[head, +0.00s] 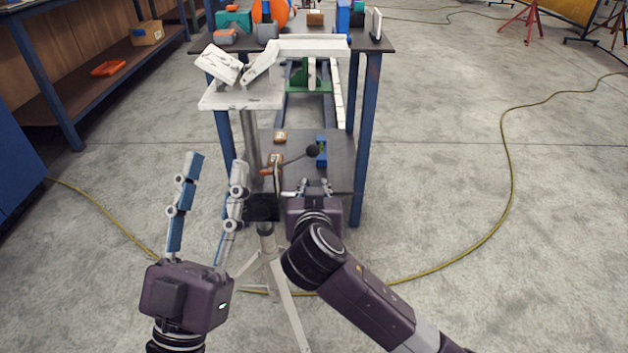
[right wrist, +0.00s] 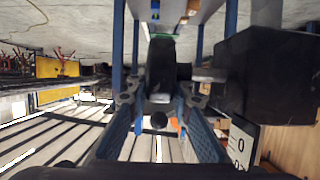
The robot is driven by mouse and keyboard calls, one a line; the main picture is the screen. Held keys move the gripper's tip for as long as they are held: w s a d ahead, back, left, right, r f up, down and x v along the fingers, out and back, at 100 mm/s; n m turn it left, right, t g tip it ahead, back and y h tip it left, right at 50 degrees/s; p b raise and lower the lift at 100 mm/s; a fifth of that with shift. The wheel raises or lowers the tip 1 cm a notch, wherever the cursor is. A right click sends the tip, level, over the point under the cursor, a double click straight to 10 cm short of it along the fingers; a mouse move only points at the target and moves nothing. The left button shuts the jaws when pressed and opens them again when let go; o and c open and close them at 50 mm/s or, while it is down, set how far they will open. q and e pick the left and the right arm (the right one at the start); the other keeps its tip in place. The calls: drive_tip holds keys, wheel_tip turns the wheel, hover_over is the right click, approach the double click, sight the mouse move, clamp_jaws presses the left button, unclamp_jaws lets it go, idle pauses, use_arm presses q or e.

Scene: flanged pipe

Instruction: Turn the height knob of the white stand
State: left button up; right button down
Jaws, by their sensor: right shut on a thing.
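The white stand rises from tripod legs (head: 288,300) through a pole (head: 250,135) to a white top plate (head: 240,96). A black block (head: 262,208) sits on its pole; the block fills the right of the right wrist view (right wrist: 265,75). A metal shaft runs from the block to the dark height knob (right wrist: 160,68). My right gripper (head: 314,188) is beside the block, its fingers shut around the knob, as the right wrist view shows (right wrist: 160,98). In the head view the knob is mostly hidden. My left gripper (head: 215,162) is open and empty, left of the stand.
A plate with numbers (right wrist: 242,140) stands beside the block. Behind the stand is a blue-legged table (head: 366,130) with a lower shelf (head: 338,170). A workbench (head: 60,90) stands at left.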

drive_tip(key=shift+g+p, duration=0.4)
drive_tip(key=shift+p, duration=0.75)
use_arm(q)
drive_tip(key=w+a+f+g+y+p, duration=0.1)
drive_tip(key=w+f+g+y, duration=0.1)
drive_tip(key=f+g, duration=0.6)
drive_tip(key=w+a+f+g+y+p, duration=0.1)
drive_tip(key=w+f+g+y, duration=0.15)
drive_tip(key=f, duration=0.95)
use_arm(e)
drive_tip(key=shift+g+p, duration=0.5)
drive_tip(key=shift+p, duration=0.5)
drive_tip(key=shift+f+g+p, duration=0.1)
drive_tip(key=shift+g+p, duration=0.3)
drive_tip(key=shift+p, duration=0.65)
use_arm(q)
drive_tip(key=s+a+f+g+y, duration=0.1)
drive_tip(key=s+a+f+g, duration=0.2)
drive_tip(key=s, duration=0.6)
drive_tip(key=s+a+f+n+g+y+p, duration=0.1)
drive_tip(key=s+a+f+g, duration=0.2)
drive_tip(key=s+f+g, duration=0.5)
drive_tip(key=shift+s+f, duration=0.65)
drive_tip(key=shift+s, duration=0.2)
use_arm(e)
drive_tip(key=shift+w, duration=0.1)
use_arm(q)
drive_tip(key=shift+g, duration=0.25)
use_arm(e)
drive_tip(key=shift+f, duration=0.1)
